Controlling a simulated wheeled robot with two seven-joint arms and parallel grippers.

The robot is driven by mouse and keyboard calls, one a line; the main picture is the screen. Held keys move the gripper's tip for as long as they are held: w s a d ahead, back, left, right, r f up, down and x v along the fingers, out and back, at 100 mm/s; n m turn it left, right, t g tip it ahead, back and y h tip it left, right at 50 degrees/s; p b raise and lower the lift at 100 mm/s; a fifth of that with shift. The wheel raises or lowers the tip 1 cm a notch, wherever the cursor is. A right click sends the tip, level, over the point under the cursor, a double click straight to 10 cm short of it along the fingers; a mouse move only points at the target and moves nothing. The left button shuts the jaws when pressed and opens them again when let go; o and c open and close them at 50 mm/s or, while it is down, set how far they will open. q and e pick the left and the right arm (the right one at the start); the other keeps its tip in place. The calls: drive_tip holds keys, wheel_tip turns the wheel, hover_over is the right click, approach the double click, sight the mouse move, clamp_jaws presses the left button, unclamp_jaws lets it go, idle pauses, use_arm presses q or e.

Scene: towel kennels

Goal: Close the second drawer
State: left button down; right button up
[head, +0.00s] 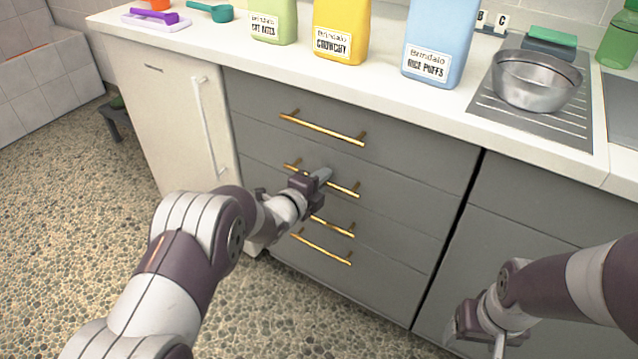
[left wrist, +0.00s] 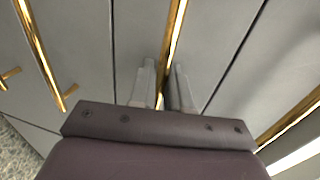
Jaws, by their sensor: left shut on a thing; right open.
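The second drawer (head: 405,198) is a grey front in a stack of drawers under the counter. It looks flush or nearly flush with its neighbours; a small gap cannot be ruled out. Its brass bar handle (head: 344,189) is partly hidden by my left gripper (head: 322,175). That gripper is shut on the handle. In the left wrist view the fingers (left wrist: 166,88) stand on either side of the gold handle bar (left wrist: 174,40). My right gripper (head: 498,346) is low at the right, open and empty, away from the drawers.
The top drawer handle (head: 322,128) is above; the lower handles (head: 322,249) are below, partly behind my arm. A white cabinet door (head: 180,120) stands left. Boxes and a metal bowl (head: 537,80) stand on the counter (head: 300,85).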

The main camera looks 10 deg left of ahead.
use_arm(q)
drive_tip(key=c, duration=1.3)
unclamp_jaws()
drive_tip(key=shift+w+r, duration=0.1)
drive_tip(key=shift+s+a+r+p, duration=0.1)
drive_tip(key=shift+s+r+p, duration=0.05)
drive_tip(key=shift+s+p, duration=0.2)
drive_tip(key=p+v, duration=0.4)
drive_tip(key=v, duration=0.8)
